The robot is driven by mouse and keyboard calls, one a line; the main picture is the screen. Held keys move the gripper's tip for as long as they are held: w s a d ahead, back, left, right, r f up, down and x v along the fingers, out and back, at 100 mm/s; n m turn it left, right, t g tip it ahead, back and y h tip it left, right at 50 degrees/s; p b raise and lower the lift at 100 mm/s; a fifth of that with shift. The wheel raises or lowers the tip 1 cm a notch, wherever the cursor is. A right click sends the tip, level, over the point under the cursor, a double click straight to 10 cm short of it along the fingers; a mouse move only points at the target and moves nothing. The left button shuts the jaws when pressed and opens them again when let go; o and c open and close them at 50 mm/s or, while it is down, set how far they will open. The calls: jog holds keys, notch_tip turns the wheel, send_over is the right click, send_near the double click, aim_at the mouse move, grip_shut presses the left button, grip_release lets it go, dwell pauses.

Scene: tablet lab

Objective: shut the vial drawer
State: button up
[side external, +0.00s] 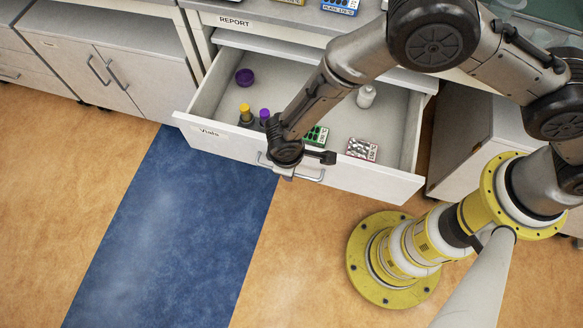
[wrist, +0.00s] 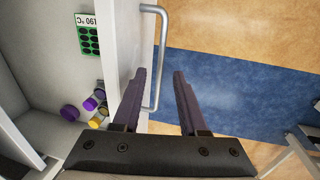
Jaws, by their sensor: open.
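The vial drawer (side external: 390,184), white and labelled "Vials", is pulled well out of the bench in the side external view. Its front panel also shows in the wrist view (wrist: 129,40). Its metal bar handle (side external: 312,178) is partly hidden behind my gripper. My gripper (side external: 285,172) is at the front panel by the handle, pointing down. In the wrist view its two fingers (wrist: 159,72) are apart, with nothing clamped. The handle bar (wrist: 161,40) appears between them in the picture; I cannot tell whether they touch it.
A cabinet (side external: 145,80) stands left.

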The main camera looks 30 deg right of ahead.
jog(key=shift+w+d+f, duration=0.1)
jog(key=shift+w+f, duration=0.05)
jog(key=shift+f, duration=0.7)
jog(key=shift+w+d+f, duration=0.1)
jog(key=shift+f, duration=0.75)
grip_shut()
